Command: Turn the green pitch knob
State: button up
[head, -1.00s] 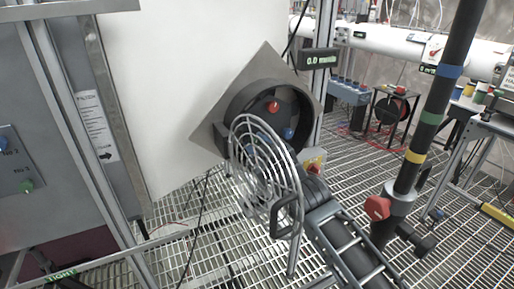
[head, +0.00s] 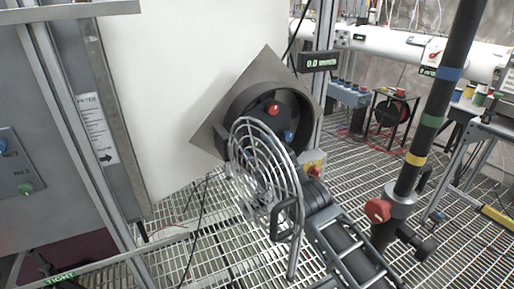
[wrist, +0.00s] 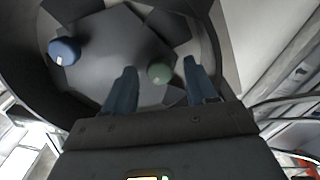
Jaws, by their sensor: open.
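The green pitch knob (wrist: 160,73) shows in the wrist view between the two blue fingers of my gripper (wrist: 160,82). My gripper is open, with a visible gap on both sides of the knob; I cannot tell how deep the knob sits between the fingers. A blue knob (wrist: 64,51) is to its left on the same hub. In the head view, the round dark housing (head: 236,97) holds a red knob (head: 273,109) and a blue knob (head: 288,136). The green knob and my fingertips are not clear there, behind the wire guard.
The round wire guard (head: 241,178) stands open in front of the housing, with a dark handle (head: 286,217) at its edge. A display (head: 318,61) reads about 0.0. A black post (head: 432,112) with coloured bands stands at the right. Steel grating covers the floor.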

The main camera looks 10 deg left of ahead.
jog(key=v, duration=0.7)
jog(key=shift+s+d+b, duration=0.15)
jog(key=shift+s+b, duration=0.1)
jog(key=shift+b, duration=0.2)
